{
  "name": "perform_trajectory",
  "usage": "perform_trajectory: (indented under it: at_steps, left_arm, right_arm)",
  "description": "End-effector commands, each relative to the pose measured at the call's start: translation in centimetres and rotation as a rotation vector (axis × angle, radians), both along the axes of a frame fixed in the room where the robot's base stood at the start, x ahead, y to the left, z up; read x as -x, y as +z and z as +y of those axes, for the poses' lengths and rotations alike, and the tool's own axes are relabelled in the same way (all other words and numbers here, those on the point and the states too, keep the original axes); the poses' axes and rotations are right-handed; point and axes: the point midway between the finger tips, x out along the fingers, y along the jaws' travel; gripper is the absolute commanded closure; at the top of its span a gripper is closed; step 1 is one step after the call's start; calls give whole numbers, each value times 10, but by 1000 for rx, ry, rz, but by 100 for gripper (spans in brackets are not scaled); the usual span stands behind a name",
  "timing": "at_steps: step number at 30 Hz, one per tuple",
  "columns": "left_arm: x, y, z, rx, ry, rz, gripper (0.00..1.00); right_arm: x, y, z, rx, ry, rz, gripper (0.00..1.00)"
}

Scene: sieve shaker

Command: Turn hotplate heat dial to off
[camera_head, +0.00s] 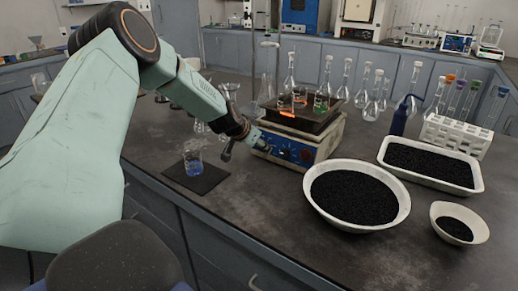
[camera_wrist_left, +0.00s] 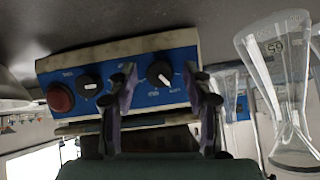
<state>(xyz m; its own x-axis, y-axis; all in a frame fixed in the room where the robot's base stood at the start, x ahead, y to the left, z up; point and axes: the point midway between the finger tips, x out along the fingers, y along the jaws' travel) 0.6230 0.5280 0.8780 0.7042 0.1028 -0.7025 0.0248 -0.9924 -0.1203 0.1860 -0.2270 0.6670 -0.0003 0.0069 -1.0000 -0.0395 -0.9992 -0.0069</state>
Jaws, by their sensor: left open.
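The hotplate (camera_head: 318,139) stands on the dark bench with a blue control panel on its front. In the left wrist view, the blue panel (camera_wrist_left: 140,74) carries a red round button (camera_wrist_left: 60,97) and two black dials, a left dial (camera_wrist_left: 91,86) and a right dial (camera_wrist_left: 160,73). The labels are too small to read, so I cannot tell which dial is heat. My left gripper (camera_wrist_left: 161,76) is open, with its fingertips on either side of the right dial; I cannot tell whether they touch it. In the head view, my left gripper (camera_head: 256,143) is at the panel's front and hides part of it.
Flasks stand on the hotplate's top (camera_head: 301,118). A beaker of blue liquid (camera_head: 193,160) sits on a dark mat (camera_head: 208,182) near the bench's front edge. A bowl (camera_head: 313,205) and a tray (camera_head: 475,188) of black grains stand to the right, with a test-tube rack (camera_head: 456,137) behind.

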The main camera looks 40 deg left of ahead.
Motion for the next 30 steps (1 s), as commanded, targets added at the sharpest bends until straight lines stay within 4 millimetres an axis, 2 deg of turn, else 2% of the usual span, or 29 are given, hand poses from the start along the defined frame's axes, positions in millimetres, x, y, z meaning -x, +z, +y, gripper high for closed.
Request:
perform_trajectory:
  at_steps: [9,27,30]
  left_arm:
    - [-1,0,0,-1,-1,0,50]
    - [-1,0,0,0,-1,0,100]
    - [-1,0,0,0,-1,0,100]
  right_arm:
    - [0,-1,0,0,0,0,60]
    - [0,-1,0,0,0,0,60]
    - [0,-1,0,0,0,0,60]
